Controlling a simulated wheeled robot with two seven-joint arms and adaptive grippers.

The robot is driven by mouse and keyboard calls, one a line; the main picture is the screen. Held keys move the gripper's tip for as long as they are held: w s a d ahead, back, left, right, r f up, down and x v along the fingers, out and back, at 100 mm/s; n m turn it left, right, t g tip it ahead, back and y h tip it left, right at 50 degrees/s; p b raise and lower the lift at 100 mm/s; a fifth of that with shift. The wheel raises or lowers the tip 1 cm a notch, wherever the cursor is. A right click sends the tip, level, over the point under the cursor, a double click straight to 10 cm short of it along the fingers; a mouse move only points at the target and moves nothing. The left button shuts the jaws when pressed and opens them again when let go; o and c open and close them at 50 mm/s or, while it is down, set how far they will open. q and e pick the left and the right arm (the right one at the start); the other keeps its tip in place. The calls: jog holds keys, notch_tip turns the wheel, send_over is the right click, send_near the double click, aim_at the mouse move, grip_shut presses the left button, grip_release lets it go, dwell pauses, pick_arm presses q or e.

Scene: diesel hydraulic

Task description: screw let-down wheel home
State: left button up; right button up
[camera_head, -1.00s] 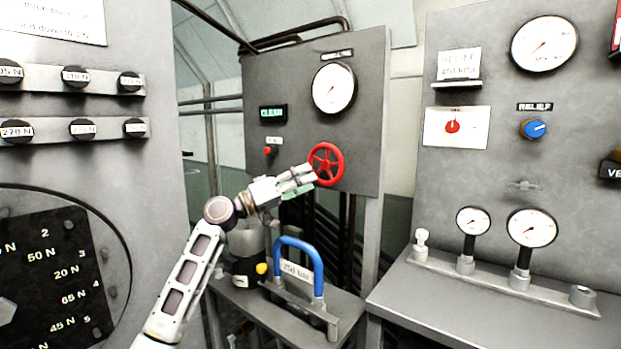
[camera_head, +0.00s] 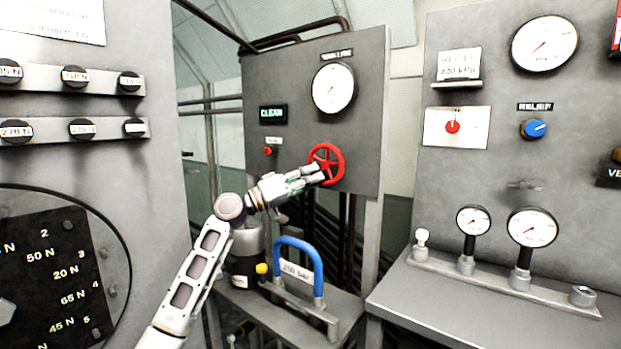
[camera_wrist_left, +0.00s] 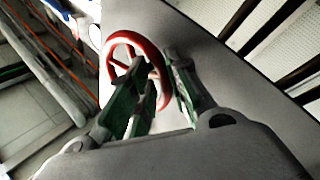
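The red let-down wheel (camera_head: 340,160) is mounted on the grey middle panel, below a round gauge. My left gripper (camera_head: 319,174) is at the lower part of the wheel, its fingertips overlapping the rim. In the left wrist view, the wheel (camera_wrist_left: 117,43) lies beyond my left gripper (camera_wrist_left: 159,62). One finger crosses in front of the wheel's inside and the other lies beside its outer edge, with part of the rim between them. A narrow gap shows between the fingers; firm contact with the rim cannot be told. My right gripper is not in view.
A blue handle (camera_head: 318,262) stands on the bench (camera_head: 345,308) below my left arm. A dark cylinder with a yellow knob (camera_head: 262,268) is beside it. A right-hand panel (camera_head: 400,225) carries gauges and a blue relief knob (camera_head: 534,129). A left panel (camera_head: 160,200) stands close to my arm.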

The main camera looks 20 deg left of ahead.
pick_arm(q)
jog(key=shift+r, duration=0.1)
grip_shut()
